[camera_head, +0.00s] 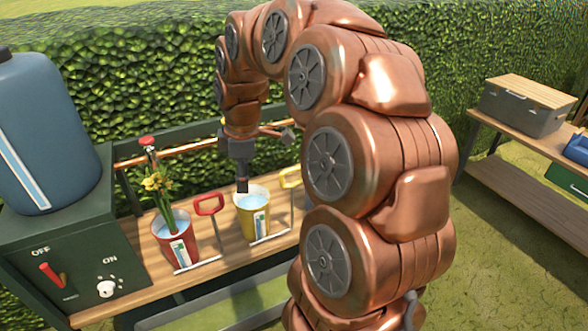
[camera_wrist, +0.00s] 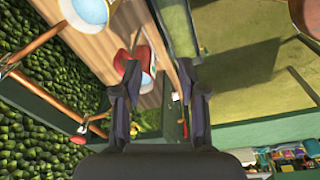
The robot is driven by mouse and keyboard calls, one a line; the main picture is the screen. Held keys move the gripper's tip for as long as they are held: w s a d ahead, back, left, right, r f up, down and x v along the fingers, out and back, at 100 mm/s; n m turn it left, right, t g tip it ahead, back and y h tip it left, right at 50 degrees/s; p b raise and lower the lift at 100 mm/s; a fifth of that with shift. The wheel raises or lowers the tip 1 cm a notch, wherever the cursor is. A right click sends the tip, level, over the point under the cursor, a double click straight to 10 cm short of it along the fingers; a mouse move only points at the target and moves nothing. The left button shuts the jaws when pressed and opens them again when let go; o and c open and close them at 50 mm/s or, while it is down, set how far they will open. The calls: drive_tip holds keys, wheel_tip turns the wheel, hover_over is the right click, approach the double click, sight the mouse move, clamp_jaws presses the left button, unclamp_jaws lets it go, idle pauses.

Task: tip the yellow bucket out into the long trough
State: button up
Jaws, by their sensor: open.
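The yellow bucket (camera_head: 254,222) stands upright on the wooden bench and holds pale blue water. A yellow handle (camera_head: 290,180) rises to its right on a metal stand. My gripper (camera_head: 242,186) points down over the bucket's left rim in the head view. In the wrist view, my gripper (camera_wrist: 160,70) shows two fingers spread apart with nothing held. The yellow bucket (camera_wrist: 92,12) shows there at the upper left, outside the fingers. What looks like the long trough (camera_head: 215,304) lies low in front of the bench, partly hidden by my arm.
A red bucket (camera_head: 172,244) with yellow flowers and water stands left of the yellow one, with a red handle (camera_head: 208,205) beside it. A green control box (camera_head: 75,255) carries a blue tank (camera_head: 45,135). A hedge and copper pipe run behind the bench.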

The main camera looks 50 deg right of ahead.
drive_tip(key=w+d+f+n+b, duration=0.15)
drive_tip(key=w+d, duration=0.25)
drive_tip(key=d, duration=0.9)
drive_tip(key=n+h, duration=0.1)
drive_tip(key=n, duration=0.2)
approach(294, 168)
drive_tip(key=shift+m+t, duration=0.25)
drive_tip(key=shift+t, duration=0.15)
drive_tip(key=shift+w+d+f+p, duration=0.1)
drive_tip(key=shift+w+f+p, duration=0.1)
drive_tip(key=shift+f, duration=1.2)
drive_tip(key=shift+w+d+f+p, duration=0.1)
drive_tip(key=shift+f+p, duration=0.05)
drive_tip(key=shift+f, duration=1.25)
drive_tip(key=shift+w+d+f+p, duration=0.1)
drive_tip(key=shift+w+f+p, duration=0.1)
drive_tip(key=shift+f, duration=1.2)
drive_tip(key=shift+c, duration=0.3)
drive_tip(key=shift+a, duration=0.1)
clamp_jaws()
drive_tip(key=shift+s, duration=0.1)
